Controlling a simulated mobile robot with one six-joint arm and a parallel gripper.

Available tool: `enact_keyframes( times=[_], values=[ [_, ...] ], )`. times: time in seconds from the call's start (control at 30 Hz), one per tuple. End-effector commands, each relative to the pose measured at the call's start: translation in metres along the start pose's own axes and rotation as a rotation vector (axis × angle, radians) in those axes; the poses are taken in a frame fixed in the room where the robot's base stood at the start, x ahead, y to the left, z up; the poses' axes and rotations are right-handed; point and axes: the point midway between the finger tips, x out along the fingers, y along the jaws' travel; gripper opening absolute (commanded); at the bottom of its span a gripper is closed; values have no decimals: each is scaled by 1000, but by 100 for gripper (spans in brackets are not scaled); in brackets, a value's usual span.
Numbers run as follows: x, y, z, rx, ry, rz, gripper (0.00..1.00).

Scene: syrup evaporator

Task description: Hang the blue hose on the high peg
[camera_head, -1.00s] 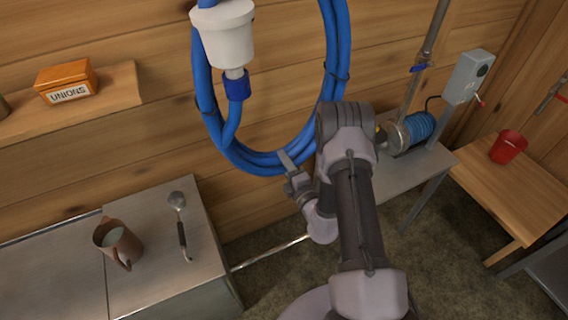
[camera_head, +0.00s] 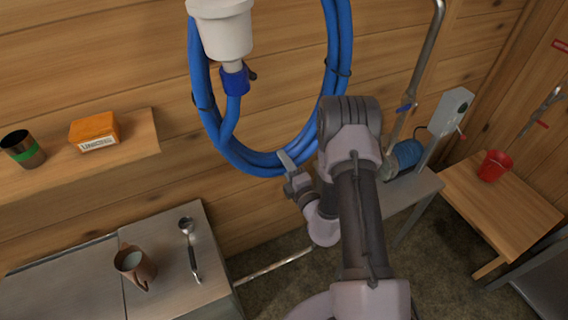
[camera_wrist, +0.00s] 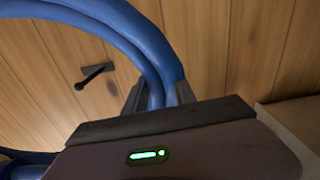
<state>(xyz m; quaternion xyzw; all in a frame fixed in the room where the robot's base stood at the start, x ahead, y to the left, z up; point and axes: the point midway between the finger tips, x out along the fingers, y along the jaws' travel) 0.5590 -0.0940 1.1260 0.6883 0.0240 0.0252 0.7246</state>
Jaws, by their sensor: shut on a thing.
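The blue hose (camera_head: 203,95) hangs as a coil of several loops in the head view, its top out of frame. A white fitting (camera_head: 223,32) with a blue collar hangs in front of its left side. My gripper (camera_head: 288,164) is shut on the bottom of the coil. In the wrist view the hose (camera_wrist: 125,22) arches up from my gripper (camera_wrist: 158,95). A dark peg (camera_wrist: 93,75) sticks out of the plank wall inside the arch, apart from the hose. A small dark peg end (camera_head: 251,75) shows inside the coil in the head view; which peg this is, I cannot tell.
A shelf (camera_head: 140,148) with an orange onions box (camera_head: 94,131) and a dark green-banded cup (camera_head: 22,149) is at left. Below, a metal counter (camera_head: 160,226) holds a brown jug (camera_head: 134,266) and a ladle (camera_head: 191,247). At right are a wooden table (camera_head: 510,215) and red bucket (camera_head: 493,165).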

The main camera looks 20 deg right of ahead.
Motion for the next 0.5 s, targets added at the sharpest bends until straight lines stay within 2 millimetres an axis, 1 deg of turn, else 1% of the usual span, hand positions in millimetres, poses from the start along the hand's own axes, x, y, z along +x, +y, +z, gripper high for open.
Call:
enact_keyframes(
  times=[0.03,0.27,0.37,0.5],
  values=[
    [0,3,0,1,-1,2,0],
    [0,2,0,0,-1,2,0],
    [0,15,1,0,-1,3,0],
    [0,45,3,0,-1,4,0]
  ],
)
